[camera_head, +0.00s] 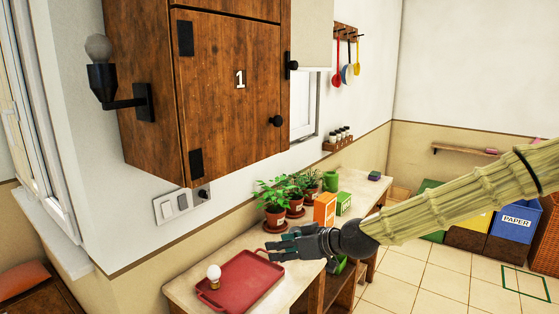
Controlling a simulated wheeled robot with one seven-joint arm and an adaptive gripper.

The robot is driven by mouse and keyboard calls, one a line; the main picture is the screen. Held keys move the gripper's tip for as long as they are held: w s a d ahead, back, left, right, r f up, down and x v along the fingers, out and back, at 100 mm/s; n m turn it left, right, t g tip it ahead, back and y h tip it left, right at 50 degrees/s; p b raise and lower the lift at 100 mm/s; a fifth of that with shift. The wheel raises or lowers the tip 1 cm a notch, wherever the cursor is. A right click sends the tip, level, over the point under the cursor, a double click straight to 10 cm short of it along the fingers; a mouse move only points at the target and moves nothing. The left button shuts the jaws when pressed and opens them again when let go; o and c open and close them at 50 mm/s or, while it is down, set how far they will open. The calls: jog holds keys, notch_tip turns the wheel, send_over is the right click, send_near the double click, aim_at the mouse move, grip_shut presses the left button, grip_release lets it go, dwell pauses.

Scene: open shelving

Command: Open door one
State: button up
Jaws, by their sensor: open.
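Door one (230,100) is the dark wooden front of a wall cabinet, marked with a white 1. It looks closed, with black hinges on its left side. Its round black knob (275,121) is at the right edge. My gripper (275,246) is open and appears empty, below the cabinet and over the counter near a red tray. It is well apart from the knob. My arm reaches in from the right.
The red tray (262,284) holds a light bulb (214,273). Potted plants (273,200) and an orange box (325,209) stand along the counter. A lamp (100,75) juts from the cabinet's left side. Recycling bins (508,232) stand at the right. Space before the door looks clear.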

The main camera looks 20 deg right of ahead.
jog(key=w+d+r+n+t+y+p, duration=0.1)
jog(key=d+r, duration=0.1)
jog(key=r, duration=0.7)
jog(key=d+r+n+t+y, duration=0.1)
jog(key=d+r, duration=0.1)
jog(key=r, duration=0.7)
jog(key=n+t+y+p, duration=0.1)
jog(key=n+t+p, duration=0.1)
jog(key=n, duration=0.1)
send_near(280, 121)
jog(key=shift+p+x, duration=1.15)
jog(key=shift+x, duration=3.85)
grip_shut()
